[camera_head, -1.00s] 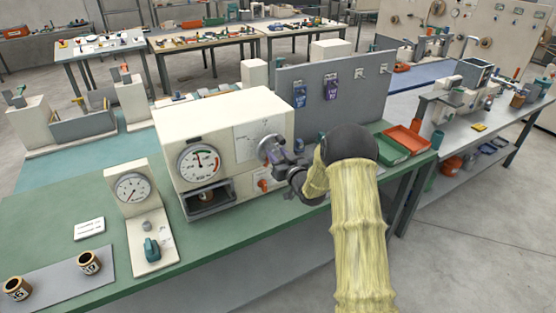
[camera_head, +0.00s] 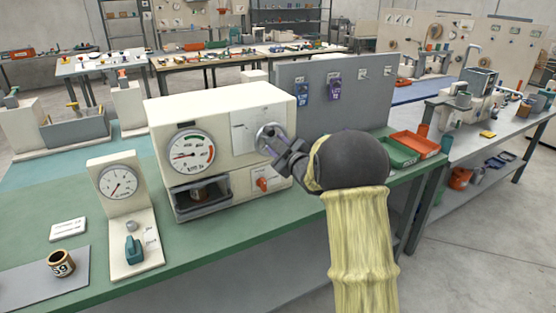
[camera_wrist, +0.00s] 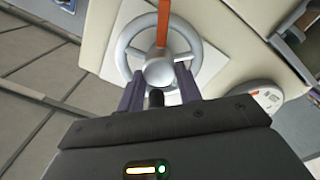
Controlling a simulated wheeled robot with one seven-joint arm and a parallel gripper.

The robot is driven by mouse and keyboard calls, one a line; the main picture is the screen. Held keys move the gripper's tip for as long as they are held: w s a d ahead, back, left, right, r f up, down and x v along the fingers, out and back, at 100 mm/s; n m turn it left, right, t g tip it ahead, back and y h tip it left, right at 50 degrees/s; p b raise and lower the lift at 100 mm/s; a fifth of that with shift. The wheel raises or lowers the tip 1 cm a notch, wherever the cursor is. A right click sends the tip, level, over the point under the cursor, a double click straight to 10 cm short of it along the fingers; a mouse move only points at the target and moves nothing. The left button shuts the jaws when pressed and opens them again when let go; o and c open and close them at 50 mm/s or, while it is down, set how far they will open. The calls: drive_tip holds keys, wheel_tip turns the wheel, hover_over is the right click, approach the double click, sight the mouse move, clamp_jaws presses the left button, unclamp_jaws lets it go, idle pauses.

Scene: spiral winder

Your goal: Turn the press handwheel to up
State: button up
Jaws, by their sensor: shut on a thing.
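The press (camera_head: 225,112) is a cream box on the green bench, with a round gauge (camera_head: 187,155) and a dark open chamber holding a small cup (camera_head: 199,190). Its silver handwheel (camera_head: 268,137) is on the right of the front face, partly hidden by my gripper (camera_head: 279,146). In the wrist view the handwheel (camera_wrist: 129,48) is large, with an orange-red bar (camera_wrist: 163,22) running upward from its hub. My gripper (camera_wrist: 158,90) is shut on the handwheel, with its fingers on either side of a dark knob at the lower rim.
An orange switch (camera_head: 263,184) is below the handwheel. A small gauge stand (camera_head: 119,183) and a numbered cup (camera_head: 61,263) are at left. Green (camera_head: 398,153) and orange (camera_head: 415,144) trays lie to the right. A grey panel (camera_head: 310,75) stands behind.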

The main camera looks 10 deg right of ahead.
drive_tip(key=n+b, duration=0.2)
drive_tip(key=f+n+b, duration=0.1)
drive_tip(key=b, duration=0.2)
drive_tip(key=shift+n, duration=0.4)
drive_tip(key=n+b, duration=0.4)
drive_tip(key=b, duration=0.2)
drive_tip(key=shift+a+n, duration=0.1)
drive_tip(key=shift+n, duration=0.2)
drive_tip(key=n+b, duration=0.3)
drive_tip(key=b, duration=0.1)
drive_tip(key=shift+n, duration=0.3)
drive_tip(key=n+b, duration=0.3)
drive_tip(key=b, duration=0.1)
drive_tip(key=shift+f, duration=0.1)
drive_tip(key=n+b, duration=0.3)
drive_tip(key=n, duration=0.1)
drive_tip(key=n+b, duration=0.3)
drive_tip(key=n, duration=0.1)
drive_tip(key=shift+d+f+n+b, duration=0.1)
drive_tip(key=shift+d+n+b, duration=0.1)
drive_tip(key=shift+n+b, duration=0.15)
drive_tip(key=shift+w+d+n+b, duration=0.1)
drive_tip(key=shift+n+b, duration=1.1)
drive_tip(key=shift+n, duration=0.65)
drive_tip(key=shift+d+n+b, duration=0.1)
drive_tip(key=shift+n+b, duration=1.1)
drive_tip(key=shift+n, duration=0.6)
